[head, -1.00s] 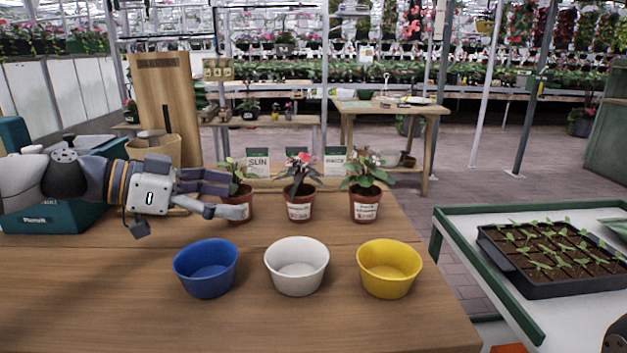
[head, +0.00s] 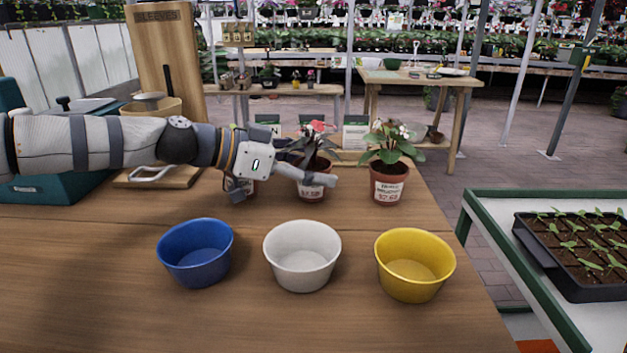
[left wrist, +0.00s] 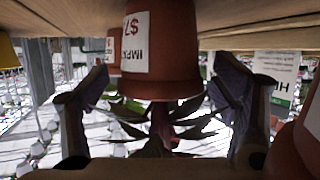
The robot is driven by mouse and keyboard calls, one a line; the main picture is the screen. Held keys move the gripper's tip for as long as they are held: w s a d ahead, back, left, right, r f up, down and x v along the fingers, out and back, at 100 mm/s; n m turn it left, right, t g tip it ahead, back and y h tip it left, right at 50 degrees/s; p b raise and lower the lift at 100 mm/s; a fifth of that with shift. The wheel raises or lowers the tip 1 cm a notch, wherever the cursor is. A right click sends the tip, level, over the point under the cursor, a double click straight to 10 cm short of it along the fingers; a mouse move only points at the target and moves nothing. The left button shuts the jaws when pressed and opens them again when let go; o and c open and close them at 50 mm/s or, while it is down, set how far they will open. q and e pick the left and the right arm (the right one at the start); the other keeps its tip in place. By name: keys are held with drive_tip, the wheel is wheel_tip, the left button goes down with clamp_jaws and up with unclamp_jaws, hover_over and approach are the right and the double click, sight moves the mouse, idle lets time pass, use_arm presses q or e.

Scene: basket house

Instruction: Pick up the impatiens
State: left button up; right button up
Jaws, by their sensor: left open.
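The impatiens (head: 317,128) is the middle plant behind the bowls, with dark leaves and a red flower in a terracotta pot. In the left wrist view, which is upside down, its pot (left wrist: 178,55) carries a white label reading "IMPAT" and a price. My left gripper (head: 318,164) reaches in from the left at this pot, and one finger crosses in front of it. In the left wrist view its fingers (left wrist: 160,92) are apart on either side of the pot and leaves, with gaps visible. The gripper is open. My right gripper is not in view.
A pot on the left (head: 240,187) is mostly hidden by my left gripper. Another potted plant (head: 389,188) stands to the right. Blue (head: 196,272), white (head: 302,270) and yellow (head: 413,280) bowls stand in front. A seedling tray (head: 575,272) lies on the right bench.

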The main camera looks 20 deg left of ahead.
use_arm(q)
drive_tip(key=shift+r, duration=0.1)
drive_tip(key=c, duration=1.4)
